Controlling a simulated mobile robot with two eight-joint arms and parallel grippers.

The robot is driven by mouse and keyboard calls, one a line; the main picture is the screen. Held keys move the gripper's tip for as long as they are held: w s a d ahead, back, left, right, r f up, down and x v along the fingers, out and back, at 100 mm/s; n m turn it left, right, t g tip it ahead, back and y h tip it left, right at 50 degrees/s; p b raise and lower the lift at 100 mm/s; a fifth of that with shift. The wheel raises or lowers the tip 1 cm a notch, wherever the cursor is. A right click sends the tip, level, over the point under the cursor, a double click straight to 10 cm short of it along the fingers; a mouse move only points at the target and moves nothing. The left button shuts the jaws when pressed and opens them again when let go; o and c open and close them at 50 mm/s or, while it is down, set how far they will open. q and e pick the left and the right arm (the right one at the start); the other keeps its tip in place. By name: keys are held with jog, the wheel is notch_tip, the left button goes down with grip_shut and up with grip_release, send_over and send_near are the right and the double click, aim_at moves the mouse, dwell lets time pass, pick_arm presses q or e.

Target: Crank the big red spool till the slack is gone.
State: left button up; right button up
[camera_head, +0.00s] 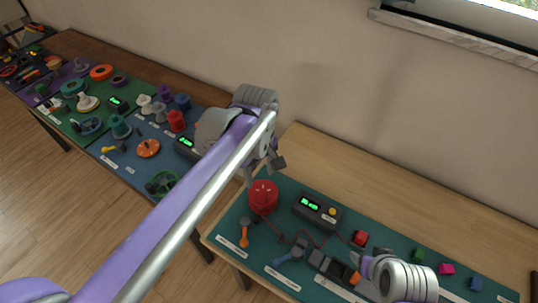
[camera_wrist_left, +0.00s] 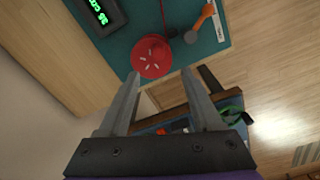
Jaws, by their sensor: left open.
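The big red spool (camera_head: 263,196) stands upright on the teal mat (camera_head: 231,222) at its back left corner. In the left wrist view the spool (camera_wrist_left: 152,57) shows from above, with pale marks on its top and a small red knob. My left gripper (camera_head: 265,171) is open and empty, just above and behind the spool. In the left wrist view its two fingers point toward the spool, which lies just past the fingertips and is not between them. A thin red cord (camera_wrist_left: 163,14) runs away from near the spool. My right arm shows at the lower right; its fingertips are not clear.
A box with a green display (camera_head: 318,207) stands right of the spool. An orange-handled tool (camera_head: 244,232) lies in front of it. Grey clamp-like parts (camera_head: 292,253) and small coloured blocks (camera_head: 447,269) are farther right. Another table with several spools is at the left.

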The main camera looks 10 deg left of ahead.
aim_at(263, 193)
pick_arm(q)
jog(key=shift+w+d, duration=0.15)
jog(key=shift+w, duration=0.1)
jog(key=shift+d+f, duration=0.1)
jog(key=shift+f, duration=0.1)
jog(key=f, duration=1)
jog(key=shift+s+f+b, duration=0.1)
jog(key=shift+s+b, duration=0.1)
jog(key=shift+b, duration=0.2)
grip_shut()
